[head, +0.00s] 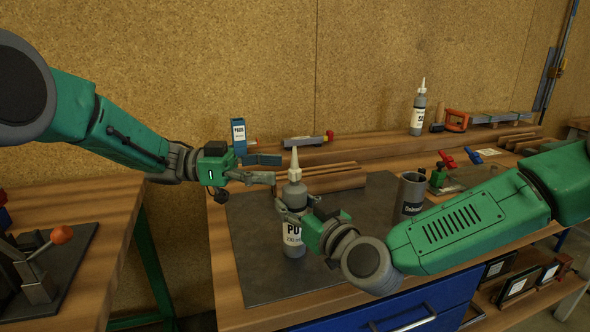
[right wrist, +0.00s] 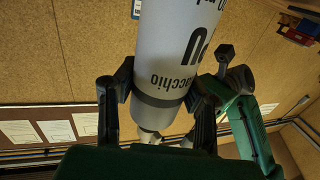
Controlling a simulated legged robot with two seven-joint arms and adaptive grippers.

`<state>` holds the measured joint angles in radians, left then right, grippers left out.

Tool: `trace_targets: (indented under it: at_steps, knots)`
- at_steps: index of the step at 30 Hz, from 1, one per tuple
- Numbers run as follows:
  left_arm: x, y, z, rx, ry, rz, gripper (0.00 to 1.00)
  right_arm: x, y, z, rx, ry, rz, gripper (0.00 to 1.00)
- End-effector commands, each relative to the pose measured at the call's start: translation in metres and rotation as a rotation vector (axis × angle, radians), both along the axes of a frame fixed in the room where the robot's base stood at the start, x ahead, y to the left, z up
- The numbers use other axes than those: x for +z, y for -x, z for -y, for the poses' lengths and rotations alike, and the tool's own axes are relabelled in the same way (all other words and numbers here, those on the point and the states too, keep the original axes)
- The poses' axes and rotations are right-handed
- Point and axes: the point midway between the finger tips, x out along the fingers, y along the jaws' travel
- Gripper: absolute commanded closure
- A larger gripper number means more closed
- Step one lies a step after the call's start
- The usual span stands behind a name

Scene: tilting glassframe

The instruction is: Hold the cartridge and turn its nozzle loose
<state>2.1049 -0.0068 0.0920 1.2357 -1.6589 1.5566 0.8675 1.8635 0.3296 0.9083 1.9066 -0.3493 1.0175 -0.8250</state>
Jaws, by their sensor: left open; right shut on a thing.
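The grey cartridge (head: 294,247) with a white "PU" label is upright over the dark mat (head: 255,262); I cannot tell whether its base touches the mat. Its pale tapered nozzle (head: 294,161) points up. My right gripper (head: 298,212) is shut around the cartridge's upper body. In the right wrist view the cartridge (right wrist: 178,45) appears upside down between the two fingers (right wrist: 158,98). My left gripper (head: 268,169) is open, just left of the nozzle at about its height. Whether its fingers touch the nozzle is not clear.
A dark cup (head: 410,194) stands right of the cartridge, near my right arm. Wooden strips (head: 335,180) lie behind it. A blue box (head: 238,134) stands behind my left gripper. Another nozzled bottle (head: 418,112) stands on the rear shelf. The mat's front left is clear.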

Motion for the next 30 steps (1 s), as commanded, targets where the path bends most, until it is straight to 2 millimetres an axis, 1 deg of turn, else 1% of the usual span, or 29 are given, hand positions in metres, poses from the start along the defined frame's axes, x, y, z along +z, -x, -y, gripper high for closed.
trace_targets:
  at_steps: [1, 3, 6, 9, 13, 20, 23, 24, 25, 30]
  knots:
    - [0.000, 0.002, 0.011, -0.003, 0.000, 0.000, 0.43, -0.002, 0.000, 0.000, 0.001, 0.001, -0.004, 1.00]
    - [0.000, 0.003, 0.022, -0.001, 0.001, -0.001, 0.43, -0.002, 0.000, 0.000, 0.001, 0.001, -0.004, 1.00]
    - [0.000, 0.003, 0.035, 0.000, 0.000, 0.000, 0.43, -0.002, 0.000, 0.000, 0.000, 0.001, -0.004, 1.00]
    - [0.000, 0.004, 0.044, 0.000, 0.001, 0.000, 0.43, -0.002, 0.000, 0.000, 0.000, 0.001, -0.004, 1.00]
    - [0.000, 0.004, 0.048, 0.002, 0.000, 0.000, 0.43, -0.002, 0.000, 0.001, 0.000, 0.001, -0.004, 1.00]
    - [0.000, 0.004, 0.049, 0.002, 0.000, -0.001, 0.43, -0.002, 0.000, 0.001, -0.001, 0.002, -0.003, 1.00]
    - [0.000, 0.004, 0.049, 0.002, 0.000, -0.001, 0.75, -0.002, 0.000, 0.001, -0.001, 0.002, -0.003, 1.00]
    - [0.000, 0.004, 0.049, 0.002, 0.000, -0.001, 0.89, -0.002, 0.000, 0.001, -0.001, 0.002, -0.003, 1.00]
    - [0.000, 0.004, 0.049, 0.002, 0.000, -0.001, 0.96, -0.002, 0.000, 0.001, -0.001, 0.002, -0.003, 1.00]
    - [0.000, 0.004, 0.048, 0.006, 0.000, -0.001, 0.96, -0.002, 0.000, 0.000, 0.000, 0.002, -0.003, 1.00]
